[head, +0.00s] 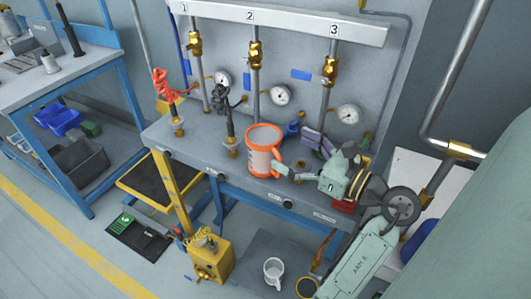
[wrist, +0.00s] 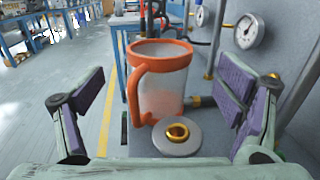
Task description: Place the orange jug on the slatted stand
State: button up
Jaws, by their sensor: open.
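The orange jug (head: 263,150), with a pale, see-through body and an orange rim and handle, stands upright on the grey bench. In the wrist view the jug (wrist: 165,92) is ahead of my gripper (wrist: 160,82), its handle towards me and left. My gripper (head: 298,155) is open and empty, at the jug's right in the head view. Its purple-padded fingers are spread wide, with the jug beyond the gap. A low yellow-framed platform with a dark top (head: 152,182) is left of the bench; I cannot make out slats or tell if it is the slatted stand.
A grey disc with a brass ring (wrist: 177,136) lies between my gripper and the jug. Numbered pipes with brass valves and gauges (head: 280,96) rise behind. A black hose fitting (head: 230,125) stands left of the jug. A white mug (head: 273,271) is below the bench.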

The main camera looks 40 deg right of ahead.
aim_at(277, 141)
jog(key=p+x, duration=0.2)
jog(key=x, duration=0.3)
jog(key=shift+w+r, duration=0.1)
jog(key=shift+r, duration=0.05)
jog(key=shift+w+a, duration=0.1)
jog(key=shift+w, duration=0.4)
jog(key=shift+c, duration=0.3)
jog(key=c, duration=1.8)
jog(key=shift+o, duration=0.2)
